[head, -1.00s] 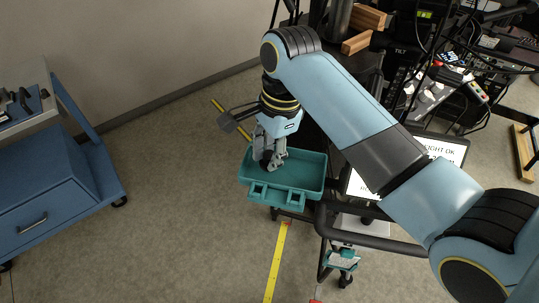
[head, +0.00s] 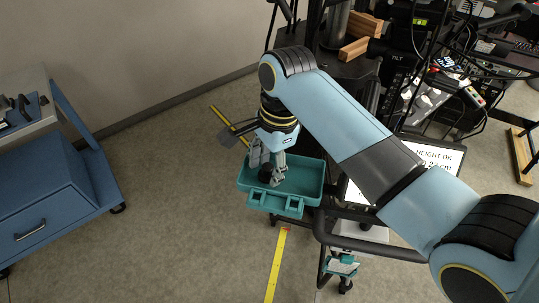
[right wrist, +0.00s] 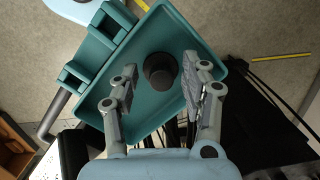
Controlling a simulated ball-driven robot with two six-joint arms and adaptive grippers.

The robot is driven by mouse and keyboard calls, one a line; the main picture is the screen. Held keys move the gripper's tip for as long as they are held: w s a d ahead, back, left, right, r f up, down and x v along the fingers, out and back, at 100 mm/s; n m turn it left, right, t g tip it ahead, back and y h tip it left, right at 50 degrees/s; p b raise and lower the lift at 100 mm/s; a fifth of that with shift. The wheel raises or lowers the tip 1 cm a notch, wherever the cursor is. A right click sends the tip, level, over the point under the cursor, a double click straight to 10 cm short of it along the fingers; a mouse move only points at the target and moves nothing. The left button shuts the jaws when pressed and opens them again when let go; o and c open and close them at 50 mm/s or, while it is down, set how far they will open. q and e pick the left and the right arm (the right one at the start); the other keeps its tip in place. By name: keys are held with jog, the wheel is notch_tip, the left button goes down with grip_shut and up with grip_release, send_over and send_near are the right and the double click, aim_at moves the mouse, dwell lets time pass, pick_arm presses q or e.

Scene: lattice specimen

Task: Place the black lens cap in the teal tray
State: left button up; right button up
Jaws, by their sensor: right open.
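The teal tray (head: 305,182) is in the middle of the head view and fills much of the right wrist view (right wrist: 190,32). My right gripper (head: 268,166) is over the tray's left part, pointing down, with its fingers spread. The black lens cap (right wrist: 160,71) shows as a dark round thing between the spread fingers in the right wrist view, with a gap on each side. It lies within the tray's outline. In the head view the cap (head: 265,174) is a small dark patch by the fingertips, partly hidden. My left gripper is not in view.
A blue cabinet (head: 45,205) stands at the left. A dark cart with cables, a screen (head: 437,157) and wooden blocks (head: 353,48) is at the right and back. A yellow floor strip (head: 275,265) runs below the tray. Open floor lies left of the tray.

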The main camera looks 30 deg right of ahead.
notch_tip(320, 180, up, 12)
jog(key=d, duration=0.1)
jog(key=shift+s+d, duration=0.2)
jog(key=shift+d, duration=0.15)
jog(key=shift+s+f, duration=0.1)
jog(key=shift+f, duration=0.1)
